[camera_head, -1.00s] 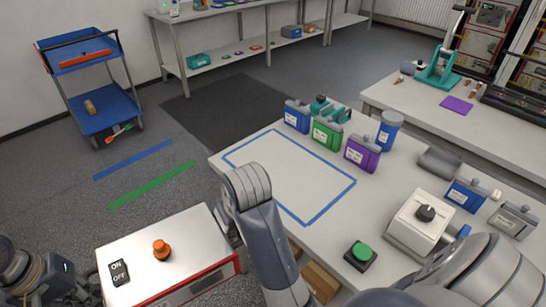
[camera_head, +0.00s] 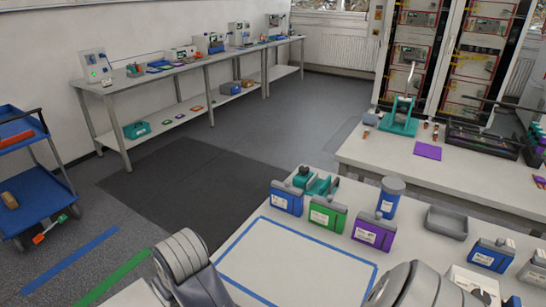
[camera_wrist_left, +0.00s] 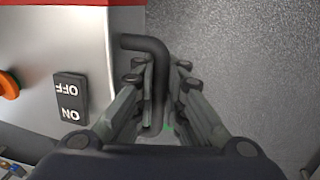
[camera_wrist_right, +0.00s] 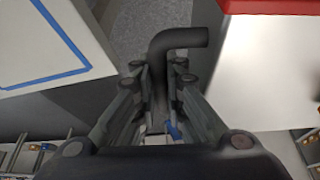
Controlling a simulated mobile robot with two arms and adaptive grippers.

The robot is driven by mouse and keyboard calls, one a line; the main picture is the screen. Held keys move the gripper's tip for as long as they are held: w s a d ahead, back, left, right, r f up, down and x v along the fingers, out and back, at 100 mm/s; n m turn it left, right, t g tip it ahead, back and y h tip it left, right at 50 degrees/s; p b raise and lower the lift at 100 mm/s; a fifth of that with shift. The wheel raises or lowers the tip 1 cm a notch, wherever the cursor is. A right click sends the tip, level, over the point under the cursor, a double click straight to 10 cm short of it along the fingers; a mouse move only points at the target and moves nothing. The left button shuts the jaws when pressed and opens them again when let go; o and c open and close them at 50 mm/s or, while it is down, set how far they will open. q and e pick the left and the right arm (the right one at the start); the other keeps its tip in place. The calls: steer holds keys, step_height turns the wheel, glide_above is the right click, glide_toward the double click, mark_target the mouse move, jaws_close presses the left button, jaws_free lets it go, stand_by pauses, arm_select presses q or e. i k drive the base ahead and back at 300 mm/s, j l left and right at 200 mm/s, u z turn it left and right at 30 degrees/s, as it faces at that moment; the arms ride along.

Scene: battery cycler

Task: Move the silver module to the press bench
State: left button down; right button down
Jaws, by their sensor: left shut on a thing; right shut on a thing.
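The silver module (camera_head: 535,268) stands on the near white table, cut by the right edge of the head view. A bench with a teal lever press (camera_head: 400,118), probably the press bench (camera_head: 470,186), stands behind that table. In the left wrist view my left gripper (camera_wrist_left: 161,68) is shut on a black bent handle (camera_wrist_left: 150,44) beside the white cart top with an ON/OFF switch. In the right wrist view my right gripper (camera_wrist_right: 160,68) is shut on a similar black handle (camera_wrist_right: 185,38). Both grippers are far from the module, and neither shows in the head view.
Blue (camera_head: 286,198), green (camera_head: 327,214) and purple (camera_head: 374,230) modules, a blue canister (camera_head: 391,196) and a grey tray (camera_head: 447,222) stand on the near table. A blue trolley (camera_head: 35,195) is at left. The dark floor mat (camera_head: 180,190) is clear.

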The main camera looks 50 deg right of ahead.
mark_target(295, 268)
steer(key=i, duration=0.9)
steer(key=i+z, duration=0.1)
steer(key=z, duration=2.55)
